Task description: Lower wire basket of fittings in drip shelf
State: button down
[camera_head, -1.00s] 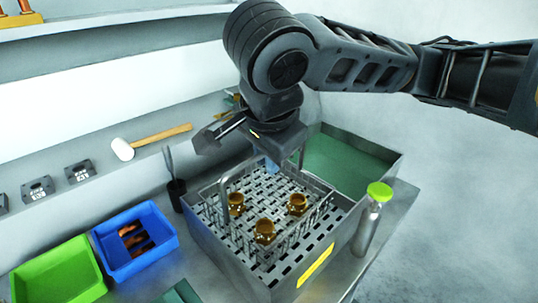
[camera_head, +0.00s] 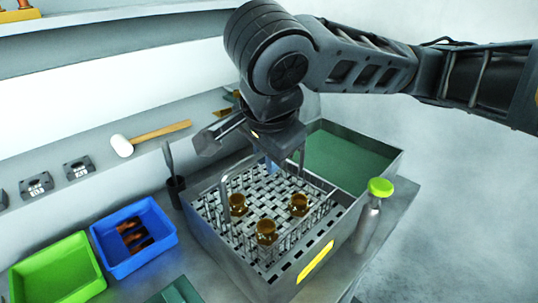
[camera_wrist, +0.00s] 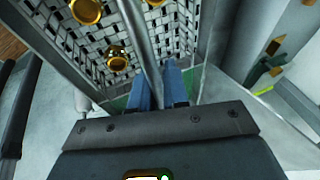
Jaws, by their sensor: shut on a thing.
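The wire basket (camera_head: 325,207) has a mesh floor, upright wire sides and a tall bent handle (camera_head: 224,188). Three brass-coloured fittings (camera_head: 266,231) stand inside it. My gripper (camera_head: 272,163) is above the basket's far side, shut on the handle; in the wrist view its blue fingers (camera_wrist: 158,86) close around the handle bar. The basket appears level, inside the outline of the drip shelf (camera_head: 318,248), a slotted plate on a grey metal box with a yellow label. Whether the basket floor touches the shelf cannot be told.
A green-floored basin (camera_head: 345,160) adjoins the shelf behind. A green-capped bottle (camera_head: 370,215) stands close at right, a dark cup with a tool (camera_head: 176,188) close at left. Blue (camera_head: 112,262) and green (camera_head: 60,285) bins and a mallet (camera_head: 158,133) lie further left.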

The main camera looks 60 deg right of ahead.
jog(key=shift+s+a+f, duration=0.1)
jog(key=shift+f, duration=0.5)
jog(key=c, duration=1.1)
grip_release()
jog(key=shift+r, duration=0.15)
jog(key=shift+o, duration=0.2)
